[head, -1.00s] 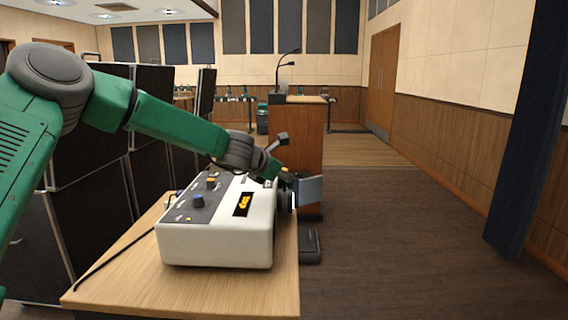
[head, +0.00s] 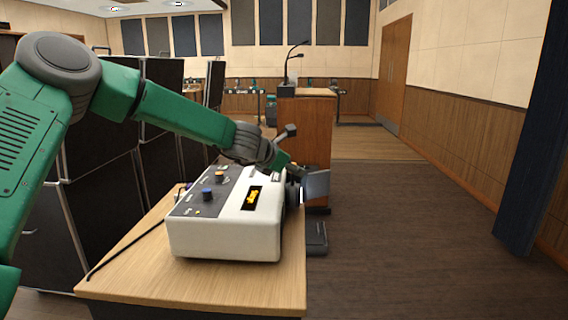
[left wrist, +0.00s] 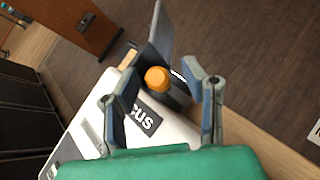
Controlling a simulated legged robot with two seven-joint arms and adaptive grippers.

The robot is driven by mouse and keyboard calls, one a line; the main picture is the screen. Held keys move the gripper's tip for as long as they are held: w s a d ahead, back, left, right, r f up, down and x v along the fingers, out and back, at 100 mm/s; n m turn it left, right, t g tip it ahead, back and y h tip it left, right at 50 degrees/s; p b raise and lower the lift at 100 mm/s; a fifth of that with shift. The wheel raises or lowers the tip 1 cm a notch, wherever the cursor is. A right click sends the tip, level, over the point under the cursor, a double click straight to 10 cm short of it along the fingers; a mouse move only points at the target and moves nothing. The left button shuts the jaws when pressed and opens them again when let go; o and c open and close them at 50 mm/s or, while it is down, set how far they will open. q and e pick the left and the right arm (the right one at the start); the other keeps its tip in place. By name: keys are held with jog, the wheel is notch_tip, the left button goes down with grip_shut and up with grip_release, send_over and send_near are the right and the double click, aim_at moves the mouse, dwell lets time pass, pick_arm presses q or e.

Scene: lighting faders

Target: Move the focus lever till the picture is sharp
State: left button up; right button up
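The projector (head: 225,225) is a white box with a grey control panel, standing on a wooden table. The focus lever's orange knob (left wrist: 157,79) shows in the left wrist view, beside a dark lens housing and past a label ending in "CUS" (left wrist: 145,116). My left gripper (head: 287,170) is over the projector's far right side, by the dark lens (head: 293,192). In the left wrist view its two fingers (left wrist: 160,108) are apart, with the knob ahead of the gap; I cannot tell if either touches it. The projected picture and my right gripper are not in view.
The wooden table (head: 135,280) has a cable along its left part. A grey flat plate (head: 316,185) stands before the lens. A wooden lectern (head: 305,130) with a microphone is beyond. Dark cabinets (head: 95,220) stand at left. The floor at right is clear.

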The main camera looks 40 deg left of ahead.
pick_arm(q)
jog(key=v, duration=1.1)
jog(key=shift+s+d, duration=0.1)
dwell(1.1)
